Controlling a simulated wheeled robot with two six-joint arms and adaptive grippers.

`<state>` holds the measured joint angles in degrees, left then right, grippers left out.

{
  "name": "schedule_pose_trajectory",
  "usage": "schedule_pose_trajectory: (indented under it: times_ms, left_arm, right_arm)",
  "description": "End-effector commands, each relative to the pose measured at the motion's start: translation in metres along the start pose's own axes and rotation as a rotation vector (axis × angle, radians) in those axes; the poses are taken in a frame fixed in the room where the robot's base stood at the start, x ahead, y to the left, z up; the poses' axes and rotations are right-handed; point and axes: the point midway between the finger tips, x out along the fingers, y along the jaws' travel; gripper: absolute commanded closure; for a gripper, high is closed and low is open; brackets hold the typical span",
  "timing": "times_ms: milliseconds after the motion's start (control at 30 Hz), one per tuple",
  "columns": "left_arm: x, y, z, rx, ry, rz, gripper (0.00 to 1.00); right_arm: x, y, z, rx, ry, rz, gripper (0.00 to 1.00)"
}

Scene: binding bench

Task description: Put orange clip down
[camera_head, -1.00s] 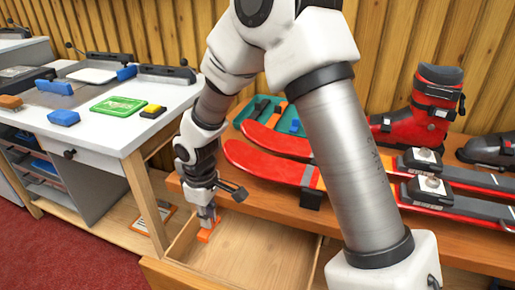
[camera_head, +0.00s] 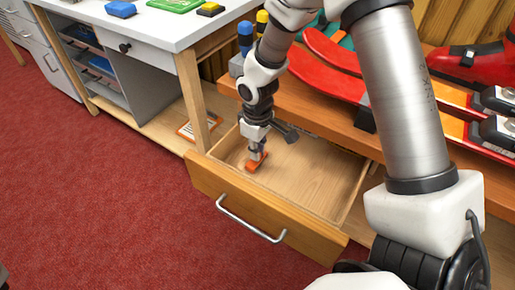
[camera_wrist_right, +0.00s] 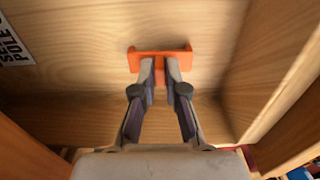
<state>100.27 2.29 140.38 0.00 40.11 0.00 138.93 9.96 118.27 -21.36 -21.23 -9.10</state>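The orange clip (camera_head: 256,162) is low inside the open wooden drawer (camera_head: 225,184), toward its left end. My right gripper (camera_head: 257,153) reaches down into the drawer from above. In the right wrist view, its two fingers (camera_wrist_right: 160,68) are closed on a narrow middle part of the orange clip (camera_wrist_right: 161,53), whose wide bar lies across beyond the fingertips. The clip is at or very near the drawer floor; I cannot tell whether it touches. My left gripper is not in view.
The drawer's floor is bare to the right of the clip. Red skis (camera_head: 325,75) lie on the wooden bench above. A white-topped table (camera_head: 165,30) stands at the left. A printed label (camera_wrist_right: 14,46) shows at the left in the right wrist view.

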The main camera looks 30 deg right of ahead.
Motion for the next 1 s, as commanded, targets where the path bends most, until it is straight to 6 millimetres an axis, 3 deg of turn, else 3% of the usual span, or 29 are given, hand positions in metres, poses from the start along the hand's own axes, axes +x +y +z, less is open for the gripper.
schedule_pose_trajectory:
  times_ms: [33,67,433,567,800,1000]
  left_arm:
    - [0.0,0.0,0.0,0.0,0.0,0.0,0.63]
    - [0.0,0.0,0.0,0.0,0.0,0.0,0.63]
    - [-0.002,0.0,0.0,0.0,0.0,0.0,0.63]
    - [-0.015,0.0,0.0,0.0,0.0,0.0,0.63]
    - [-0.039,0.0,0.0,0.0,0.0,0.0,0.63]
    - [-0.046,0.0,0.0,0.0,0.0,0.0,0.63]
  right_arm:
    - [0.0,0.0,0.0,0.0,0.0,0.0,0.71]
    - [0.0,0.0,0.0,0.0,0.0,0.0,0.64]
    - [-0.007,0.0,0.0,0.0,0.0,0.0,0.64]
    - [-0.033,0.0,-0.001,0.001,0.003,0.001,0.64]
    - [-0.096,0.0,-0.001,0.001,0.003,0.002,0.64]
    - [-0.122,0.0,-0.001,0.0,0.001,0.001,0.64]
